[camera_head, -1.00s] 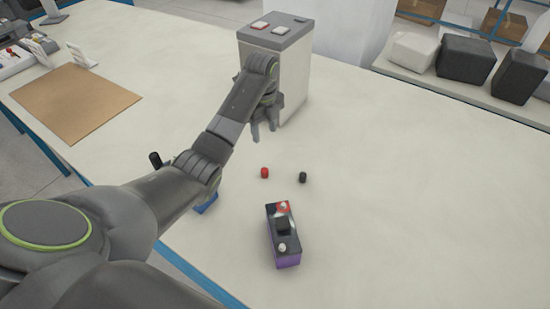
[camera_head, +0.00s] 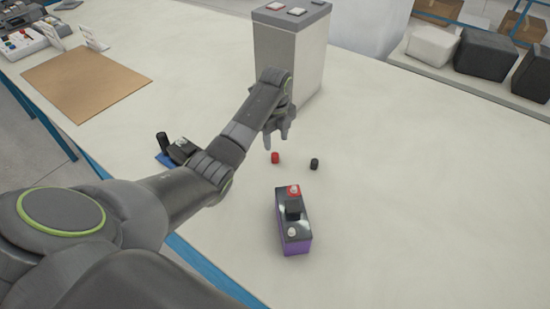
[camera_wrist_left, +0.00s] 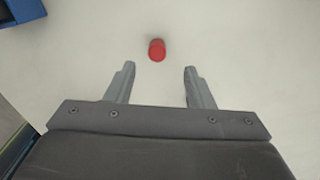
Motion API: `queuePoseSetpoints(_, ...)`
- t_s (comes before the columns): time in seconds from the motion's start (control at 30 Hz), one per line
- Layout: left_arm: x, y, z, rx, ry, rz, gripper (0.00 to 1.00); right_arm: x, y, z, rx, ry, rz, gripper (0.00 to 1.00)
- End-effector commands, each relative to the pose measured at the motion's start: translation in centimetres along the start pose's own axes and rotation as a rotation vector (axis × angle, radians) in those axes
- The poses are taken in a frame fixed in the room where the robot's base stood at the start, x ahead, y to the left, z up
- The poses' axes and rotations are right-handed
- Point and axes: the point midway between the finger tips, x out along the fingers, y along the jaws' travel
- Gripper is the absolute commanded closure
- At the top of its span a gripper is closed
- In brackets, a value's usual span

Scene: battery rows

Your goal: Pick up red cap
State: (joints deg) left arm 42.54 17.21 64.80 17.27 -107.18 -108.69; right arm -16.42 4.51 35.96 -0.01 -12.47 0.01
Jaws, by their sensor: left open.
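The small red cap (camera_head: 275,158) stands on the white table, behind the battery. In the left wrist view the red cap (camera_wrist_left: 157,50) lies just beyond the fingertips, roughly centred between them. My left gripper (camera_head: 276,148) is above the table close to the cap, pointing down. In the left wrist view the left gripper (camera_wrist_left: 157,68) is open, with its fingers apart and nothing between them. My right gripper is not in these views.
A black cap (camera_head: 314,164) stands right of the red one. A purple and black battery (camera_head: 293,225) stands in front. A grey box (camera_head: 300,55) with buttons rises behind my gripper. A brown mat (camera_head: 85,82) lies at left. The table's right side is clear.

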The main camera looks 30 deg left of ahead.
Motion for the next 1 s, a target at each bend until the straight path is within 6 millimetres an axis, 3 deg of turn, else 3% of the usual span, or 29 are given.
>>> queuePoseSetpoints(0.23,1.9,0.3,-0.1,-0.001,0.0,0.003,0.52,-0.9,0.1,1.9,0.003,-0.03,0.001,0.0)
queuePoseSetpoints(0.5,5.5,0.4,-0.1,0.0,0.0,0.001,0.52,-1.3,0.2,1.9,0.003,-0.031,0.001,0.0)
queuePoseSetpoints(0.77,5.8,0.4,-0.1,0.0,-0.002,-0.001,0.52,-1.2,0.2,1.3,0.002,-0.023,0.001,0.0)
queuePoseSetpoints(1.0,5.8,0.4,-0.1,0.0,-0.002,-0.001,0.8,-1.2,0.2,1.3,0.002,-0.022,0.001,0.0)
